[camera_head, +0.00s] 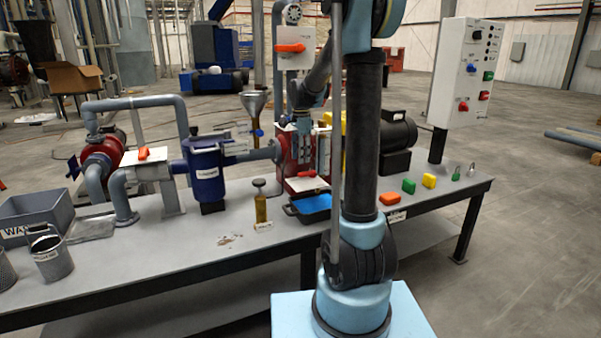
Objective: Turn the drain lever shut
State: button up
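I cannot single out the drain lever for certain. A small blue handle (258,132) sits below the funnel, beside the red-framed unit (294,150). An orange lever (143,153) lies on a white box between the pump and the blue strainer (205,170). My gripper (301,123) points down at the top of the red-framed unit, right of the small blue handle. Its fingers are too small and dark to tell whether they are open or touching anything.
My own arm hides part of the bench behind it. Coloured blocks (408,186) and padlocks lie to the right, below a control panel (468,75). A grey bin (34,218) is at left.

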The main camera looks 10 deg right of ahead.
aim_at(301, 173)
jog(key=shift+f, duration=3.4)
grip_shut()
